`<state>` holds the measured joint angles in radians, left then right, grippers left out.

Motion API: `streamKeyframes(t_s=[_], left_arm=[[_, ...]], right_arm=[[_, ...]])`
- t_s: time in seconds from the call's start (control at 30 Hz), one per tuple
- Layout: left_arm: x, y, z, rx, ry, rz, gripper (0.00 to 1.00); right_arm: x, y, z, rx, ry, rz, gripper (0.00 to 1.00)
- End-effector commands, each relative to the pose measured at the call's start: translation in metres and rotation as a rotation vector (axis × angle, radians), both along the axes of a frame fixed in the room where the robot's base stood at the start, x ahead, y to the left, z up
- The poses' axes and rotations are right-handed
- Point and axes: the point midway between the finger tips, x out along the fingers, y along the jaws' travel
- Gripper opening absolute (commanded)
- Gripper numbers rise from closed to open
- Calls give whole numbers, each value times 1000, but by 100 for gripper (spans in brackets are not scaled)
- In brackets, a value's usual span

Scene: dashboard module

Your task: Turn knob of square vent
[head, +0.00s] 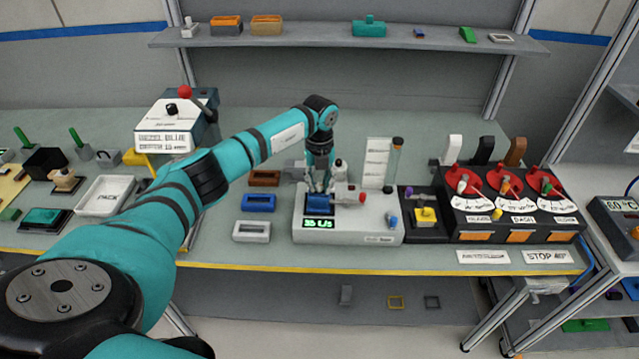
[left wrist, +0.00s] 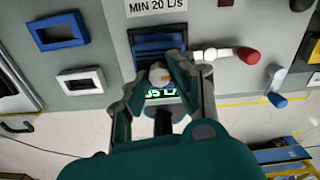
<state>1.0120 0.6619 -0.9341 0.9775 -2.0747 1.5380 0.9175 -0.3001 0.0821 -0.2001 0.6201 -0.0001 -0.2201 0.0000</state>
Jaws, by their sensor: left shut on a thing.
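The square vent is the blue slatted block (head: 318,202) on a white station (head: 375,228). It also shows in the left wrist view (left wrist: 157,40). A green display (head: 319,224) in front of it seems to read 35 L/s. My left gripper (head: 319,188) comes down from above at the vent. My right gripper is not in view.
A white lever with a red tip (head: 361,197) sticks out right of the vent. A blue knob (head: 392,221) is farther right. Brown, blue and white frames (head: 252,231) lie to the left. A clear tube (head: 394,165) stands behind. A shelf (head: 330,37) runs above.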

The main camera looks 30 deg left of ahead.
Motion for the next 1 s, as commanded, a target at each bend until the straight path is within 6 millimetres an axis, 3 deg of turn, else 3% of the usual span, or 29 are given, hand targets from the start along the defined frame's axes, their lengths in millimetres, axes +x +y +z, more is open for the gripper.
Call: streamKeyframes(t_s=[1.0], left_arm=[[1, 0, -1, 0, -3, -271, 0]], right_arm=[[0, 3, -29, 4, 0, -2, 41]])
